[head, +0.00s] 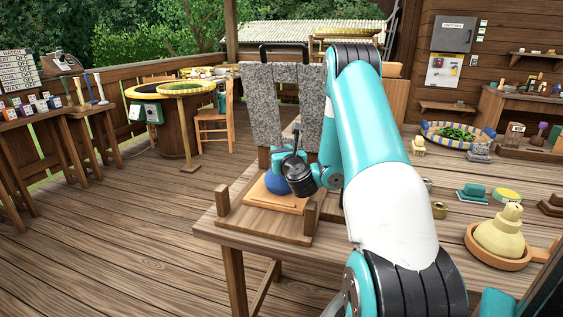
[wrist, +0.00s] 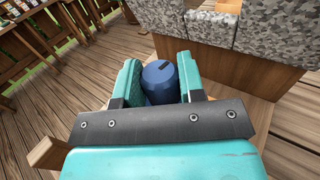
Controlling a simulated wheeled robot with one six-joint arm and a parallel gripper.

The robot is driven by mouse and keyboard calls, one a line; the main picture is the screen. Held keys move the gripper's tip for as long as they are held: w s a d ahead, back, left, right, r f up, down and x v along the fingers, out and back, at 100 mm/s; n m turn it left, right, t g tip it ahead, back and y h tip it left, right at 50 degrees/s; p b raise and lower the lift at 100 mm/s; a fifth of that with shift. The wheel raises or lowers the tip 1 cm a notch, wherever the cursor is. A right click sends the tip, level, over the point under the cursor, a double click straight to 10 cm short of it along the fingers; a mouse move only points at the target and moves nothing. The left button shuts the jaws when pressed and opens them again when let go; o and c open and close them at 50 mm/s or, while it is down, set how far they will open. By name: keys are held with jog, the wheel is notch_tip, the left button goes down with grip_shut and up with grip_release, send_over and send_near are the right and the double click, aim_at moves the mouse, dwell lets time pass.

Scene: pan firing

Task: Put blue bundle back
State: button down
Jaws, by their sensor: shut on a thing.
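The blue bundle (head: 277,183) is low over a wooden tray (head: 262,223) at the table's left end, against a stand of grey speckled slabs (head: 283,103). My gripper (head: 280,165) is shut on it. In the wrist view the blue bundle (wrist: 160,82) sits between the two teal fingers of my gripper (wrist: 160,85), with a dark slot on its top. My wrist hides part of the bundle in the head view. I cannot tell whether its underside touches the tray.
Wooden posts rise at the tray's corners, one at the left (head: 222,200). The table (head: 400,195) holds a pan with a yellowish bundle (head: 500,238), a teal block (head: 472,190) and a blue-striped basket (head: 458,134) right of my arm. Open floor lies to the left.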

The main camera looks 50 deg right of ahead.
jog(key=shift+f, duration=0.15)
jog(key=c, duration=1.1)
grip_release()
jog(key=shift+f, duration=0.1)
jog(key=shift+c, duration=0.2)
jog(key=o, duration=0.4)
